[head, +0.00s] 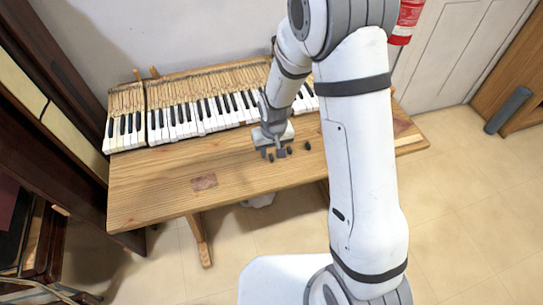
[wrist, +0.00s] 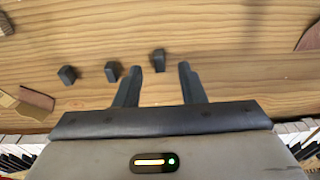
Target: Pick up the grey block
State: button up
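Several small dark grey blocks are on the wooden table; I cannot tell which is the one named. In the wrist view one block (wrist: 158,60) stands in line with the gap between my fingertips, a little beyond them. A second block (wrist: 112,71) is just left of the left finger, and a third block (wrist: 67,75) is farther left. My gripper (wrist: 159,69) is open and empty. In the head view my gripper (head: 272,153) is low over the table, with the small blocks (head: 308,146) close by. Its height above the table is hard to tell.
The wooden table (head: 150,190) is mostly bare at its left and front. A piano keyboard (head: 185,120) lies along its back, behind my gripper. In the wrist view, brown scraps (wrist: 36,98) lie at the left. A red-brown patch (head: 204,182) marks the tabletop.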

aim_at(271, 158)
jog(key=shift+w+f, duration=0.15)
jog(key=shift+f, duration=1.15)
grip_shut()
